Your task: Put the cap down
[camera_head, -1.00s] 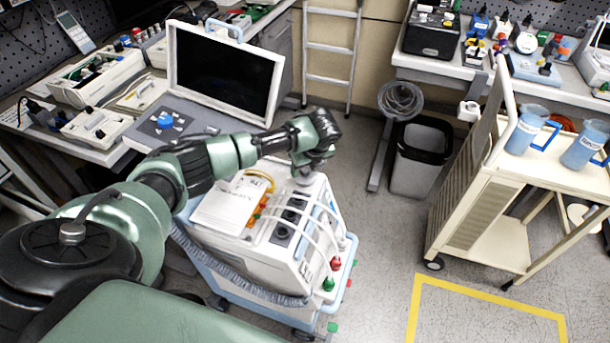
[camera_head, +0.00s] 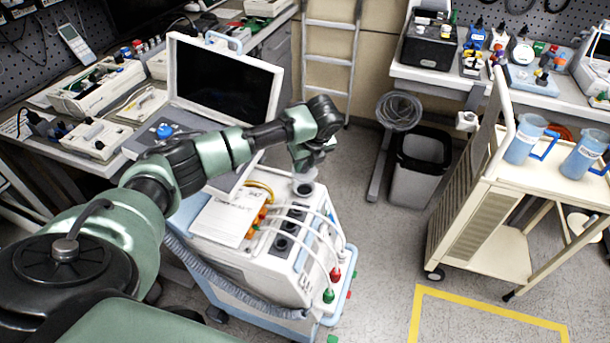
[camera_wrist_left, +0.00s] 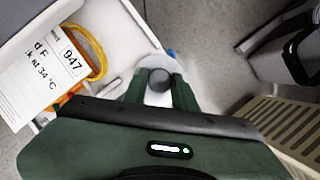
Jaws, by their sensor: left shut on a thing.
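My left gripper (camera_head: 318,152) is raised just above the back right corner of the white wheeled machine (camera_head: 285,262). In the left wrist view, its two green fingers (camera_wrist_left: 159,92) are closed around the grey knob of a pale round cap (camera_wrist_left: 158,79). In the head view the cap is small and mostly hidden under the gripper. Below the gripper, a round whitish port with a grey opening (camera_head: 303,186) stands on the machine's top and appears uncovered. My right gripper is in neither view.
A printed card (camera_head: 225,220) and yellow tubing lie on the machine's top. White hoses with red and green ends run down its front. A grey bin (camera_head: 418,165) and a cream trolley (camera_head: 470,215) with blue jugs stand to the right. Clear floor lies between.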

